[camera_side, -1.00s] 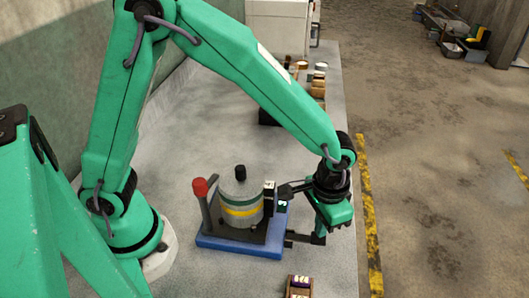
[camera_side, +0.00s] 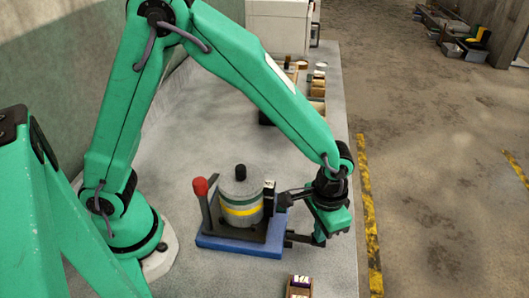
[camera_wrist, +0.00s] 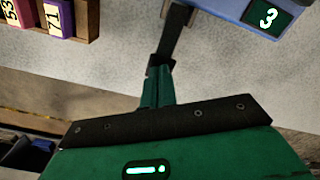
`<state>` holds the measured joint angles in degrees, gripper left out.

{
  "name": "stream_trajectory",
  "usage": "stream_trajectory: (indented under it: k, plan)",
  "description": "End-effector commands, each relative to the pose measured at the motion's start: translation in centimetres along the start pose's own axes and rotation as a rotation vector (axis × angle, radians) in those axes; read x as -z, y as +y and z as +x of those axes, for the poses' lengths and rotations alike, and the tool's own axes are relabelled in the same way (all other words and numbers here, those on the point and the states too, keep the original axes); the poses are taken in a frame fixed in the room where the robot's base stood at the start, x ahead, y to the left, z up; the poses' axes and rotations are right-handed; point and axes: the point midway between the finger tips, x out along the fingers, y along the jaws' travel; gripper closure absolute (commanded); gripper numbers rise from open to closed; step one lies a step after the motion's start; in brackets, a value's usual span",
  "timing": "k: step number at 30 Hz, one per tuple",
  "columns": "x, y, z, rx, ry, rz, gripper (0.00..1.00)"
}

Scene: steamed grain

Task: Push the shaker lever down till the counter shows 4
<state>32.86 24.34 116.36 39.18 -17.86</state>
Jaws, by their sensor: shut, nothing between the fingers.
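The shaker stands on a blue base (camera_side: 222,243) in the side view, with a drum (camera_side: 240,198) banded green and yellow. Its lever (camera_side: 201,187) has a red knob, stands at the drum's left side and is nearly upright. The counter (camera_wrist: 268,17) reads 3 in the wrist view; in the side view its digit is hidden. My gripper (camera_side: 290,239) is shut and empty, low at the right of the base, on the opposite side from the lever. Its dark fingers (camera_wrist: 177,18) also show in the wrist view, close beside the blue base. I cannot tell whether they touch it.
A small wooden holder (camera_side: 298,284) with numbered blocks stands in front, near the table's right edge. Several small boxes (camera_side: 317,92) and a white cabinet (camera_side: 277,24) are at the back. The grey table (camera_side: 180,125) behind the shaker is clear.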

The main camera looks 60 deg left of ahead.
Motion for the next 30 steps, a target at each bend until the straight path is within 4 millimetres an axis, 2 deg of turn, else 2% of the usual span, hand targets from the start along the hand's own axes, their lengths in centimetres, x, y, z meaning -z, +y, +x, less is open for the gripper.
stream_trajectory:
  k: [7, 13, 30]
  plan:
    - [-0.1, 0.0, 1.0, 0.002, -0.005, 0.0, 1.0]
    - [-0.1, 0.0, 0.7, 0.002, -0.005, 0.0, 1.0]
    - [0.0, 0.0, -3.2, 0.0, -0.001, 0.0, 1.0]
